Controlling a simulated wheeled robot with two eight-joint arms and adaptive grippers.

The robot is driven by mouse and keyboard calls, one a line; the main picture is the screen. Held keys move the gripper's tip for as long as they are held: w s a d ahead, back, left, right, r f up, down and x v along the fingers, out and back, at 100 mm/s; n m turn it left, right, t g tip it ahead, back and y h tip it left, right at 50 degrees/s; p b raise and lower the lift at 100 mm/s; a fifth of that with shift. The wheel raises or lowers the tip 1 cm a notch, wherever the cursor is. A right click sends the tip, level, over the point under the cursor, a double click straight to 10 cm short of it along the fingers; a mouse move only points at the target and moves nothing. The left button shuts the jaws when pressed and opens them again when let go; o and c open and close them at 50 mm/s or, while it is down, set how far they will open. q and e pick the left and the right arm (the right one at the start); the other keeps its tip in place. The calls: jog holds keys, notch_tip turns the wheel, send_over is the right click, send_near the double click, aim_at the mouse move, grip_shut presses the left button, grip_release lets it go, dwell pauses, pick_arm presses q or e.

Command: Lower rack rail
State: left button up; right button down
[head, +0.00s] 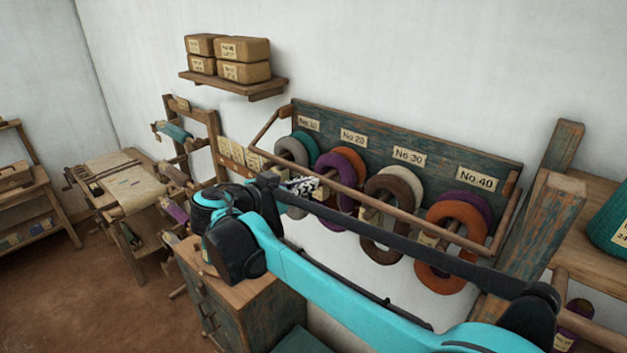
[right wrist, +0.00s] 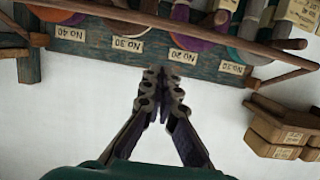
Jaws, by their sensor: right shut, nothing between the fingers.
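The rack rail (head: 395,215) is a long round wooden bar across the front of the yarn rack. Side arms join its ends to the rack's green board (head: 385,138). It passes in front of the hanging yarn rings. In the right wrist view the rail (right wrist: 160,22) shows at the top, with the board's labels upside down. My right gripper (head: 303,186) is partly hidden behind my arm, near the rail's left half. In the wrist view its fingers (right wrist: 164,78) are shut and empty, near the board's edge; contact with the rail is not visible. My left gripper is out of view.
Yarn rings, including an orange one (head: 447,262), hang on pegs under number labels. A wall shelf (head: 235,86) with wrapped parcels is upper left. A wooden cabinet (head: 225,310) stands below my right arm. A post (head: 535,240) stands right of the rack.

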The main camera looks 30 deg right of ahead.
jog(key=p, duration=0.2)
send_near(340, 190)
jog(key=w+d+r, duration=0.1)
jog(key=d+r, duration=0.3)
jog(key=d+f, duration=0.1)
jog(key=w+d+f, duration=0.1)
jog(key=f, duration=0.1)
jog(key=shift+d, duration=0.1)
jog(key=shift+d+f, duration=0.15)
jog(key=shift+f, duration=0.35)
jog(key=shift+w+d+f+b, duration=0.1)
jog(key=shift+d+f+b, duration=0.1)
jog(key=shift+f+b, duration=0.4)
jog(key=shift+d+f+b, duration=0.25)
jog(key=shift+f+b, duration=0.25)
jog(key=shift+f, duration=0.15)
jog(key=shift+a+r, duration=0.1)
jog(key=shift+r, duration=0.05)
